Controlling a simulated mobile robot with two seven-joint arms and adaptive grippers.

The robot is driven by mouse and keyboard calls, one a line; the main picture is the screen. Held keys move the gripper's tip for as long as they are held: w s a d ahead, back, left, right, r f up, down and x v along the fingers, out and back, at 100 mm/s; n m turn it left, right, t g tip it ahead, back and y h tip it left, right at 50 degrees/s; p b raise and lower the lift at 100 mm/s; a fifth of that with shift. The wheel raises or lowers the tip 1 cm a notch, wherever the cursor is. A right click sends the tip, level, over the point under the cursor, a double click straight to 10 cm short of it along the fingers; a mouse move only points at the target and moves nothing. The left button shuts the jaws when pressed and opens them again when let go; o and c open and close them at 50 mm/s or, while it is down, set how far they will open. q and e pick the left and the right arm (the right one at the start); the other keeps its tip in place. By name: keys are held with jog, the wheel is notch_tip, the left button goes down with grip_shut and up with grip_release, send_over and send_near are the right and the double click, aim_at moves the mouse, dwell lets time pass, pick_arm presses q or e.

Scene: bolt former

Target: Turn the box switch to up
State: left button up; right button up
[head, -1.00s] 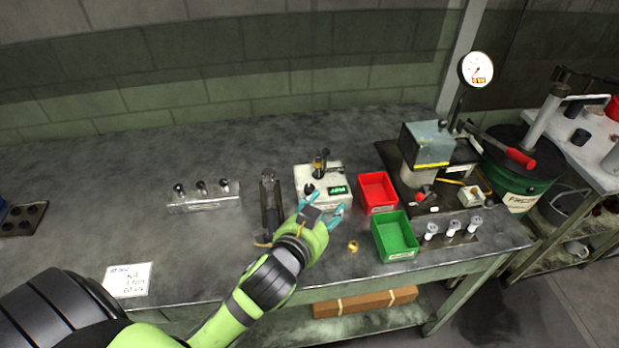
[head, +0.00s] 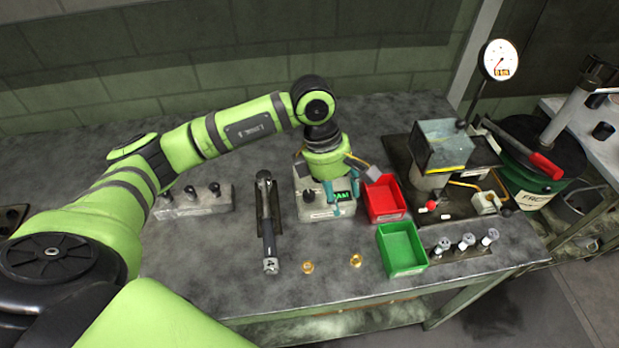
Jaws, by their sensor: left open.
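The box with the switch (head: 316,212) is a pale control box with a green lit display (head: 341,196) and a dark knob (head: 308,196) on its top left. It stands on the bench left of the red bin. My left gripper (head: 334,202) is open, with teal fingertips pointing down over the box's front and display side. Its wrist hides the back of the box and whatever stands there. I cannot tell which way the switch points or whether the fingers touch the box. My right gripper is not in view.
A red bin (head: 384,199) and a green bin (head: 402,249) stand close on the right. A press (head: 443,150) is beyond them. A dark hand tool (head: 267,222) lies to the left. Two brass rings (head: 308,267) lie in front. A block with several knobs (head: 195,201) sits further left.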

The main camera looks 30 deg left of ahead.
aim_at(309, 194)
pick_arm(q)
jog(key=a+y, duration=0.1)
jog(key=a, duration=0.1)
jog(key=w+a+y, duration=0.1)
jog(key=a, duration=0.2)
jog(key=a+y, duration=0.1)
jog(key=a, duration=0.1)
jog(key=shift+w+a+r, duration=0.25)
jog(key=shift+a+r, duration=0.05)
jog(key=shift+r, duration=0.05)
jog(key=shift+f+p, duration=0.35)
jog(key=shift+p, duration=0.05)
notch_tip(309, 194, down, 5)
jog(key=shift+s+r+p, duration=0.1)
jog(key=shift+p, duration=0.85)
jog(key=shift+f, duration=0.6)
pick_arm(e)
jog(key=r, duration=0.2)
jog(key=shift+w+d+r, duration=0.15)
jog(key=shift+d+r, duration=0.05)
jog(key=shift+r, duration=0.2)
pick_arm(q)
jog(key=shift+c, duration=0.4)
grip_shut()
